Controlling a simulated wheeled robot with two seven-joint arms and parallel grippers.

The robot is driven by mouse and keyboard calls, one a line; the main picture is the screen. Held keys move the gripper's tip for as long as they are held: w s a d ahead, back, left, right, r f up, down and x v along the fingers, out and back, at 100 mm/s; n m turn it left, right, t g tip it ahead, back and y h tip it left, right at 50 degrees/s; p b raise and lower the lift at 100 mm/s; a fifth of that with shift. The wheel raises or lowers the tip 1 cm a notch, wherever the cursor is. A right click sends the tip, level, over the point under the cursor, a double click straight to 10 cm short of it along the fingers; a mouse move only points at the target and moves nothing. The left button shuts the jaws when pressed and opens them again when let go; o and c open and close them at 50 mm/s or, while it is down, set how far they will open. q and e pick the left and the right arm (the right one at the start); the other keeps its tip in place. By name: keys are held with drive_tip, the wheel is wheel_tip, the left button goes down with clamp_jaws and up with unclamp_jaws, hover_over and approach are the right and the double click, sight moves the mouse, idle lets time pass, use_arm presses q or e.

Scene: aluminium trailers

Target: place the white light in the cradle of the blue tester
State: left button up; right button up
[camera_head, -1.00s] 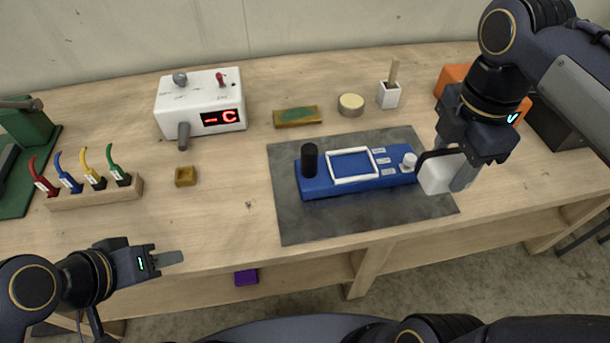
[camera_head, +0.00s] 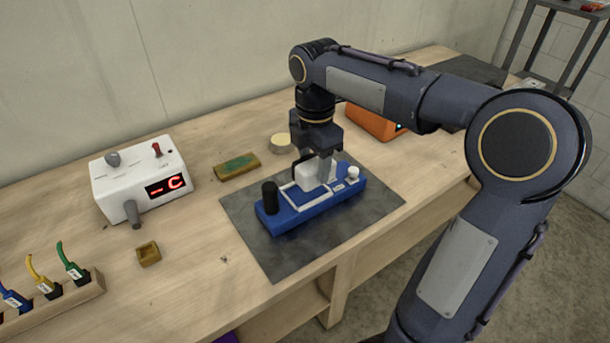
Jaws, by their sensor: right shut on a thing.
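The blue tester (camera_head: 291,219) lies on a dark grey mat (camera_head: 366,208) on the bench. It has a black knob at its left end, a white knob at its right end and a white-framed cradle (camera_head: 294,201) on top. My right gripper (camera_head: 321,172) is shut on the white light (camera_head: 309,175), a white block with a dark edge. The light is over the cradle's right part, hiding some of it. I cannot tell whether it touches the cradle. My left gripper is out of view.
A white box with a red display (camera_head: 140,182) stands at the left, near a small wooden block (camera_head: 148,253) and a rack of coloured leads (camera_head: 60,300). A green-topped sponge (camera_head: 237,166), a round tin (camera_head: 280,143) and an orange case (camera_head: 372,122) lie behind the mat.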

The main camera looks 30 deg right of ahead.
sight(307, 167)
drive_tip(key=w+f, duration=0.2)
drive_tip(key=f, duration=0.1)
drive_tip(key=shift+w+f, duration=0.1)
drive_tip(key=shift+w, duration=0.2)
drive_tip(key=shift+w+f, duration=0.15)
drive_tip(key=shift+f, duration=1.5)
drive_tip(key=shift+f, duration=0.1)
drive_tip(key=o, duration=1.1)
drive_tip(key=shift+c, duration=0.2)
